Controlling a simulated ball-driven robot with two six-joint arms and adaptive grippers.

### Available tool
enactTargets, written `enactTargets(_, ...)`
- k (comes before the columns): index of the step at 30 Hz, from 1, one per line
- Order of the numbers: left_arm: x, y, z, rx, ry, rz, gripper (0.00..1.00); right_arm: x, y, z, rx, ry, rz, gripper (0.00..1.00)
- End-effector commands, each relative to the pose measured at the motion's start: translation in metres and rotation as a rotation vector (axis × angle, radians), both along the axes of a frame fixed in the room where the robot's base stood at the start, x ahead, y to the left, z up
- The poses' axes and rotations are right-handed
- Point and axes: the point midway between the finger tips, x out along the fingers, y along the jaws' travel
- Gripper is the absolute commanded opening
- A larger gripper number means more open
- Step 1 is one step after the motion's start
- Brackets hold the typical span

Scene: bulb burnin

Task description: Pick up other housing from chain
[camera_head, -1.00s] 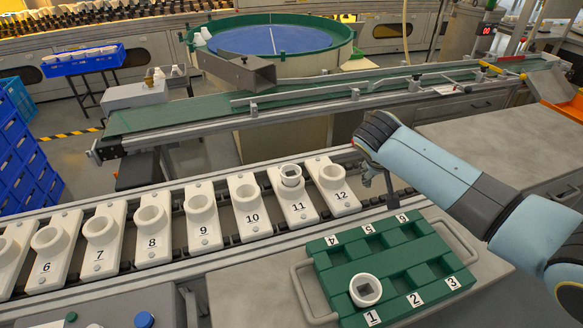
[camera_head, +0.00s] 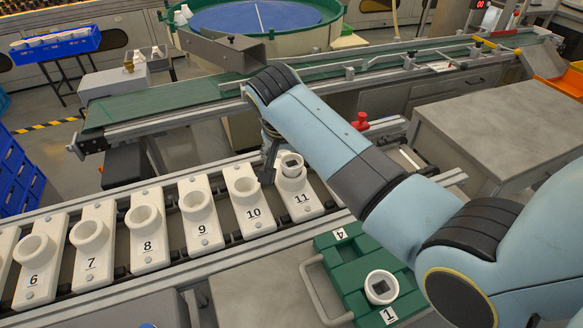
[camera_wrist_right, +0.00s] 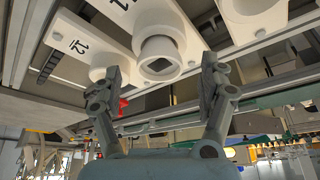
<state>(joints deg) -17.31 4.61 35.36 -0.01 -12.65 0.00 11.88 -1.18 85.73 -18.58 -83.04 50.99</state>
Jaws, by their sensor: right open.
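A white housing (camera_head: 292,163) with a dark square opening sits upright in the cup of chain holder 11 (camera_head: 307,203). In the right wrist view, the housing (camera_wrist_right: 160,48) lies between the two spread fingers of my right gripper (camera_wrist_right: 160,78). The fingers are open and empty, with a gap on each side of the housing. In the head view, one finger of my right gripper (camera_head: 272,158) shows just left of the housing; the other is hidden by the arm. Another white housing (camera_head: 381,287) stands in slot 1 of the green tray (camera_head: 338,252). My left gripper is out of view.
Holders 6 to 10 on the chain, such as holder 10 (camera_head: 245,200), have empty cups. My right arm hides holder 12 and much of the tray. A green conveyor belt (camera_head: 170,103) runs behind the chain. A grey table (camera_head: 510,125) stands at the right.

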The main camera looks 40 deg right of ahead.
Motion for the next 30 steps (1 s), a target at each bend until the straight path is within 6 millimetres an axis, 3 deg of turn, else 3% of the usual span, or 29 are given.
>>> enactTargets(5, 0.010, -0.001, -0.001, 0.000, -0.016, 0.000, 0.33, 0.005, -0.007, -0.020, -0.002, 0.000, 0.001, 0.77)
enactTargets(12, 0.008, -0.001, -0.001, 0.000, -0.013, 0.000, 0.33, 0.006, -0.008, -0.022, 0.000, -0.001, 0.000, 0.77)
enactTargets(24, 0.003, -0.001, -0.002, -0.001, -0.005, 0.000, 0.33, 0.006, -0.007, -0.022, 0.000, 0.000, 0.001, 0.26)
enactTargets(30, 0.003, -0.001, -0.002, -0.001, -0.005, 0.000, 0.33, 0.006, -0.007, -0.022, 0.000, -0.001, 0.001, 0.24)
